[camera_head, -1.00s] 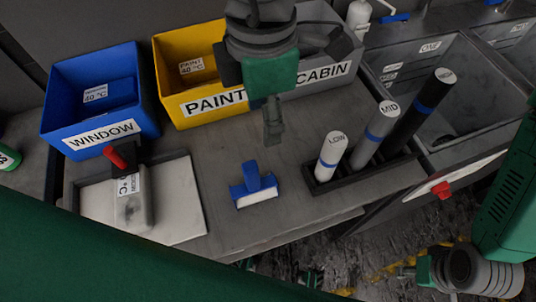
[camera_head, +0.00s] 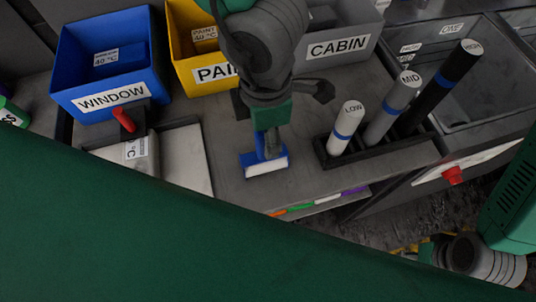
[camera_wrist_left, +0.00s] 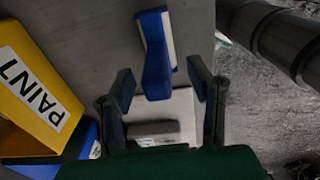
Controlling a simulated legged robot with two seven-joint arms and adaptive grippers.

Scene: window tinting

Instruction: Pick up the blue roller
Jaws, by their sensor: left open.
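The blue roller (camera_head: 262,163), a blue handle with a white-edged head, lies on the grey worktop in the head view. My left gripper (camera_head: 273,143) is over it, pointing down, with a finger partly covering its handle. In the left wrist view the roller (camera_wrist_left: 155,60) shows its handle end between the two spread fingers of the left gripper (camera_wrist_left: 160,80). The left gripper is open; I cannot tell whether a finger touches the roller. My right gripper (camera_head: 434,250) is at the lower right, mostly hidden behind a green arm link.
Blue WINDOW (camera_head: 110,100), yellow PAINT (camera_head: 192,80) and grey CABIN (camera_head: 340,50) bins stand at the back. LOW (camera_head: 344,128), MID (camera_head: 392,108) and black (camera_head: 435,90) cylinders stand in a rack right of the roller. A red-handled tool (camera_head: 125,140) rests on the left tray (camera_head: 190,160).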

